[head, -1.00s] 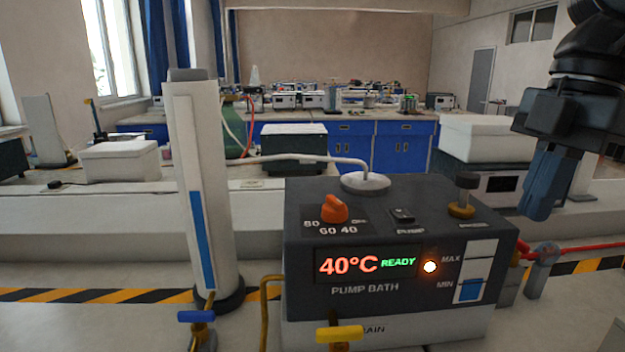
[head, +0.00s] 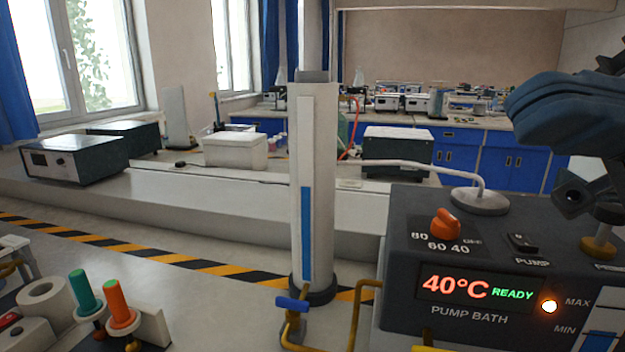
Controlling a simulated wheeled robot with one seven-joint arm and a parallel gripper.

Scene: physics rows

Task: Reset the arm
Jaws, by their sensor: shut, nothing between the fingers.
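My gripper (head: 522,108) is at the right edge of the head view, above the pump bath. Its dark blue fingers are shut and empty, pointing left. The rest of my arm is mostly cut off by the right edge. The dark grey pump bath (head: 400,300) stands below it at the lower right, with an orange dial (head: 446,224) and a display reading 40°C READY. I see no contact between the gripper and the bath.
A tall white column (head: 318,180) with a blue level strip stands left of the bath. A blue-handled valve (head: 292,304) is at its foot. Green (head: 83,288) and orange (head: 117,300) handles stand at lower left. A pale hose (head: 425,165) runs behind the bath.

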